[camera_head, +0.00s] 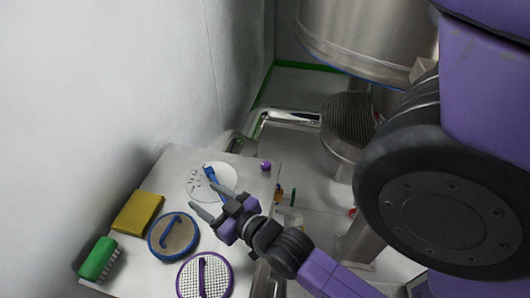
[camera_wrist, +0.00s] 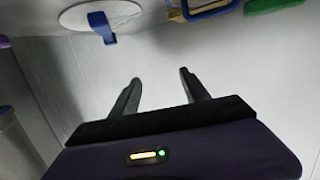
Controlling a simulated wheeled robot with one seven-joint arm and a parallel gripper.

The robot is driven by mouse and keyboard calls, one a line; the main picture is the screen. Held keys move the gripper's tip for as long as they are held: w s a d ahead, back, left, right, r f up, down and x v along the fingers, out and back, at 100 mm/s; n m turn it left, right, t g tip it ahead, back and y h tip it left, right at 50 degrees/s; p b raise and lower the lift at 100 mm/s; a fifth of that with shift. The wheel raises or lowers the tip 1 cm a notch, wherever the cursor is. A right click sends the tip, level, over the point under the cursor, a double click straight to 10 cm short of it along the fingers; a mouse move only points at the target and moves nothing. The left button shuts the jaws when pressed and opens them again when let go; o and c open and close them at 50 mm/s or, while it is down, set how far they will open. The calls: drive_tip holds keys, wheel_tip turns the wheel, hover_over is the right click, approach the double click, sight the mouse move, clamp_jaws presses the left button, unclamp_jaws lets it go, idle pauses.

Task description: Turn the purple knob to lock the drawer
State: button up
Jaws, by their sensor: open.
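A small round purple knob (camera_head: 265,166) sits at the far right corner of a pale worktop (camera_head: 170,166) in the head view. A purple shape (camera_wrist: 4,42) at the left edge of the wrist view may be the same knob; it is cut off. My gripper (camera_head: 203,197) is open over the worktop, its fingers pointing left, short of the knob and apart from it. In the wrist view my gripper (camera_wrist: 157,79) shows two spread fingers with nothing between them. I cannot make out the drawer in either view.
On the worktop are a white disc (camera_head: 197,187) with a blue handle, a blue-rimmed disc (camera_head: 182,236), a purple-rimmed mesh disc (camera_head: 215,270), a yellow sponge (camera_head: 138,212) and a green brush (camera_head: 97,258). A wall stands behind. Steel vessels (camera_head: 365,35) and a pipe (camera_head: 290,118) lie beyond.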

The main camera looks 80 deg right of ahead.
drive_tip(key=s+d+m+g+p, duration=0.1)
drive_tip(key=d+m+g+p, duration=0.5)
drive_tip(key=d, duration=2)
drive_tip(key=n+g+y+p, duration=0.2)
drive_tip(key=g+y, duration=0.5)
drive_tip(key=y, duration=0.1)
hover_over(266, 165)
drive_tip(key=shift+w+d+f, duration=0.1)
drive_tip(key=shift+d+f, duration=0.1)
drive_tip(key=shift+f, duration=0.35)
drive_tip(key=shift+d+f, duration=0.15)
drive_tip(key=shift+f, duration=0.35)
drive_tip(key=shift+a+f, duration=0.2)
drive_tip(key=shift+a, duration=0.05)
wheel_tip(266, 165, down, 8)
drive_tip(key=shift+r+p, duration=0.25)
drive_tip(key=shift+p, duration=0.45)
drive_tip(key=shift+c, duration=0.4)
clamp_jaws()
